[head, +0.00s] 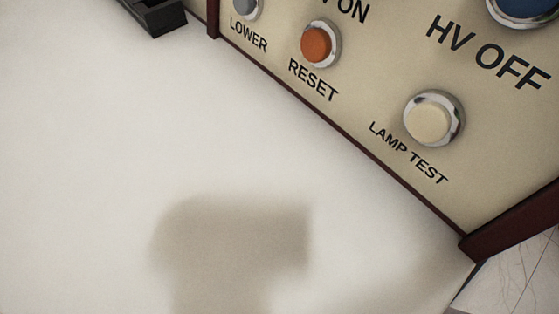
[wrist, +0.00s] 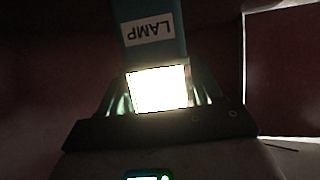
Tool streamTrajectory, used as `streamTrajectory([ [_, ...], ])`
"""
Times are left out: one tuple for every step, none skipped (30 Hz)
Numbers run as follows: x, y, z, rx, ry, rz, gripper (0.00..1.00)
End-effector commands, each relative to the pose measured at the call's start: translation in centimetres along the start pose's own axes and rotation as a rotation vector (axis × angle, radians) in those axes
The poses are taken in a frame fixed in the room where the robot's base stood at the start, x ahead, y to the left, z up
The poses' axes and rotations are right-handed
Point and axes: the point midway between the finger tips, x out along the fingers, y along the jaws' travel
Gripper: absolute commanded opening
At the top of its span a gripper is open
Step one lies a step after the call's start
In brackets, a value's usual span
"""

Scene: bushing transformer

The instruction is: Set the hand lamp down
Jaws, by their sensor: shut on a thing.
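The hand lamp (wrist: 152,50) shows in the wrist view as a blue-teal body with a white label reading LAMP, upside down in the picture. Its square face (wrist: 158,90) glows bright white. My gripper (wrist: 160,98) is shut on the lamp, with parts of the fingers showing on both sides of the glowing face. The lamp's far end runs out of the top of the picture. Neither the lamp nor my gripper shows in the head view.
In the head view, a cream control panel (head: 390,75) with a dark red frame stands along the upper right, with several push buttons. A black open box (head: 155,15) sits at the top left. The white surface (head: 90,140) is clear apart from a soft shadow.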

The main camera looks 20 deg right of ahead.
Motion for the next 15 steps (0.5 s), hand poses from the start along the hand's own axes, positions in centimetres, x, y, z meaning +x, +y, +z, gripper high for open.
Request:
streamTrajectory([
  [0.33,-0.02,0.63,0.000,0.002,0.000,0.20],
  [0.39,-0.02,0.75,0.000,0.002,0.000,0.20],
  [0.44,-0.02,0.87,-0.001,0.002,0.000,0.20],
  [0.46,-0.01,0.93,-0.001,0.002,0.000,0.20],
  [0.48,-0.02,0.97,-0.001,0.002,0.000,0.20],
  [0.48,-0.02,0.99,-0.001,0.002,0.000,0.20],
  [0.48,-0.02,0.98,-0.001,0.002,0.000,0.20],
  [0.47,-0.01,0.97,-0.001,0.002,0.000,0.20],
  [0.46,-0.01,0.94,-0.001,0.002,0.000,0.20],
  [0.45,-0.01,0.93,-0.001,0.002,0.000,0.20],
  [0.45,-0.01,0.92,-0.001,0.002,0.000,0.20],
  [0.44,-0.01,0.92,-0.001,0.002,0.000,0.20],
  [0.44,-0.01,0.92,-0.001,0.002,0.000,0.20],
  [0.44,-0.01,0.93,-0.001,0.002,0.000,0.20],
  [0.45,-0.01,0.94,0.000,0.002,0.000,0.20],
])
